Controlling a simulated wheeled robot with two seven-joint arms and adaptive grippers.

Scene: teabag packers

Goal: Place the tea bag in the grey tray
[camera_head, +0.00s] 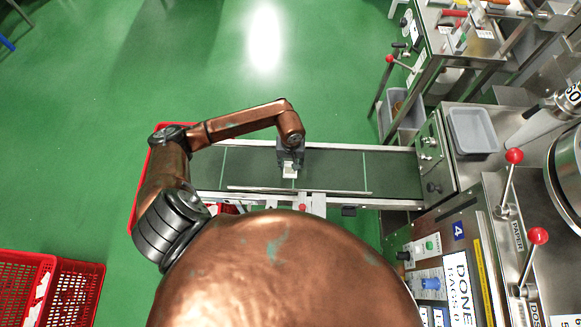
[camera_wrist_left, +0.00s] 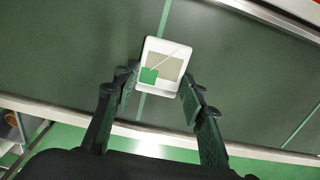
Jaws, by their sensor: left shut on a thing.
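The tea bag (camera_wrist_left: 165,62) is a white square packet with a beige panel and a green tag, over the dark green conveyor belt. My left gripper (camera_wrist_left: 160,82) is shut on its near part, one finger on each side. In the head view my left gripper (camera_head: 290,162) points down at the middle of the belt, with the white tea bag (camera_head: 289,172) at its fingertips. I cannot tell whether the bag touches the belt. The grey tray (camera_head: 472,130) sits on the steel machine to the right and looks empty. My right gripper is out of view.
The conveyor belt (camera_head: 340,168) has metal side rails and ends at the steel machine on the right. Red-knobbed levers (camera_head: 514,156) stand near the tray. A grey bin (camera_head: 405,115) is beyond the belt's right end. Red crates (camera_head: 75,290) are at the lower left.

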